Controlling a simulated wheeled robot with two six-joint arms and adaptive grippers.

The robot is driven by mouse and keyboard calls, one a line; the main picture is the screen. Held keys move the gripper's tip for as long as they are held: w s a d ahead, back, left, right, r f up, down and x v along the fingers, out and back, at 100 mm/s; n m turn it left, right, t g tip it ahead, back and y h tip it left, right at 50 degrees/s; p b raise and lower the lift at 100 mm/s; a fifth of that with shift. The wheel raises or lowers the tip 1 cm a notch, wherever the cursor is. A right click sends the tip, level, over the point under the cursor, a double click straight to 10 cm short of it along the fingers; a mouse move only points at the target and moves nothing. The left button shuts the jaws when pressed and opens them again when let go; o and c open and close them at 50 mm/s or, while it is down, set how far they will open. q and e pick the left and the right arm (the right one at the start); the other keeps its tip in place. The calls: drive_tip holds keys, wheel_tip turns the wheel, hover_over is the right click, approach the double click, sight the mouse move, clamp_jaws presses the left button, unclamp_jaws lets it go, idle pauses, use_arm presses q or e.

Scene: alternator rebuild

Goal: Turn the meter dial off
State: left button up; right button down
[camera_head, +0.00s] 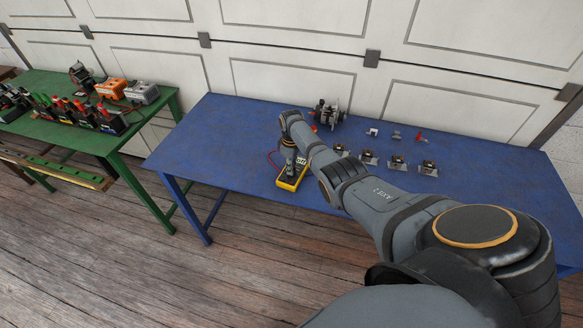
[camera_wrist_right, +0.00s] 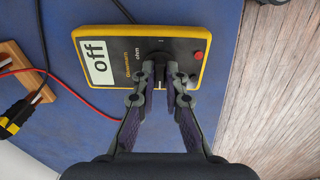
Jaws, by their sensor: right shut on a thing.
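The yellow and black meter (camera_head: 291,174) lies on the blue table near its front edge in the head view. In the right wrist view the meter (camera_wrist_right: 137,52) shows a white display reading "off". The dark round dial (camera_wrist_right: 159,68) is in the lower middle of its face, partly hidden by the fingers. My right gripper (camera_wrist_right: 160,78) is over the meter with its fingertips shut on the dial. In the head view the right gripper (camera_head: 290,166) is small above the meter. My left gripper is not in view.
The blue table (camera_head: 230,135) also bears an alternator (camera_head: 328,113) and several small metal parts behind my right arm. A red lead runs left from the meter. A green table (camera_head: 150,122) with tools stands at the left.

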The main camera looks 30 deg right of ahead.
idle(0.4)
drive_tip(key=c, duration=1.4)
unclamp_jaws()
wheel_tip(320, 180, up, 12)
